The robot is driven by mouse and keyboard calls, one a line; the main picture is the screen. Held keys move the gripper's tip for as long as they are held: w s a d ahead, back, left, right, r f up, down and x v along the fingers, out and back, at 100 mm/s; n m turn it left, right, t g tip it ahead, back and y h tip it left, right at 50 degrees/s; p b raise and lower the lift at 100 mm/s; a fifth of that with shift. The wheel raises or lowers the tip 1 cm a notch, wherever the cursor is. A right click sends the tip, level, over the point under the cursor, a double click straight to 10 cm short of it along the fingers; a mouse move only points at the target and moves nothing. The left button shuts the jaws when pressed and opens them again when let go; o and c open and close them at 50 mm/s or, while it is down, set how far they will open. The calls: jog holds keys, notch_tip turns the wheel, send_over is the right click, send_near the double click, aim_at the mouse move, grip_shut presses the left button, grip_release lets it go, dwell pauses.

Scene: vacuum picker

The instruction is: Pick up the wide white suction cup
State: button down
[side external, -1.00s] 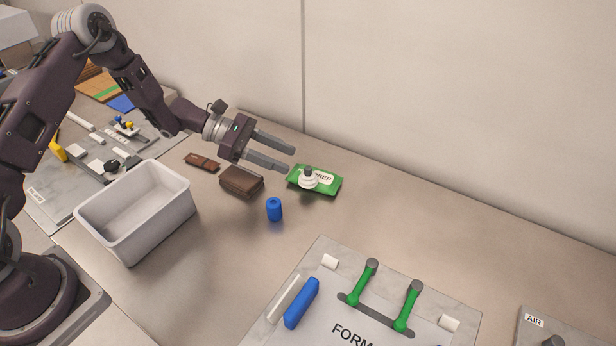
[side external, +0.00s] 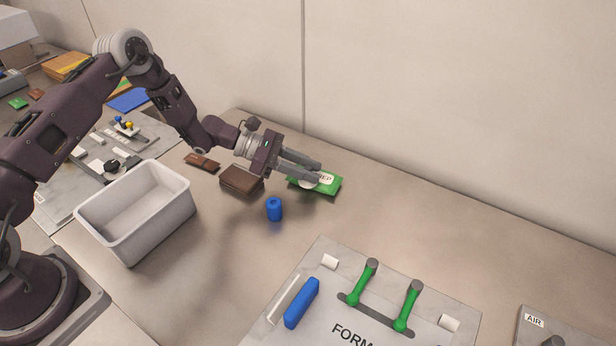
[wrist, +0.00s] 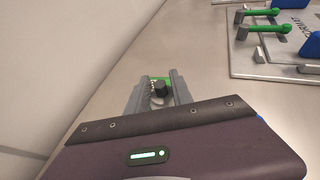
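The wide white suction cup (side external: 306,185) sits on a green packet (side external: 331,186) and is mostly hidden behind my fingers in the side view. In the wrist view the cup's dark top (wrist: 161,89) shows between the two fingers, with a little of its white part below. My gripper (side external: 316,171) is low over the packet, its fingers reaching past either side of the cup. In the wrist view my gripper (wrist: 159,80) has its fingers apart, with a gap beside the dark top. Contact with the cup cannot be made out.
A brown block (side external: 241,181) and a blue cylinder (side external: 274,209) stand near my gripper. A smaller brown piece (side external: 202,162) lies behind. A grey bin (side external: 158,232) is at left. A board with green handles (side external: 409,306) is in front.

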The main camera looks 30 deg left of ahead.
aim_at(308, 168)
dwell(0.3)
notch_tip(308, 168, up, 8)
jog(key=shift+r, duration=0.2)
jog(key=w+f, duration=0.1)
jog(key=f, duration=0.1)
jog(key=w+f, duration=0.1)
jog(key=f, duration=0.2)
jog(key=w+f, duration=0.1)
jog(key=f, duration=0.1)
jog(key=shift+f, duration=0.3)
jog(key=shift+f, duration=0.15)
jog(key=c, duration=1.4)
grip_release()
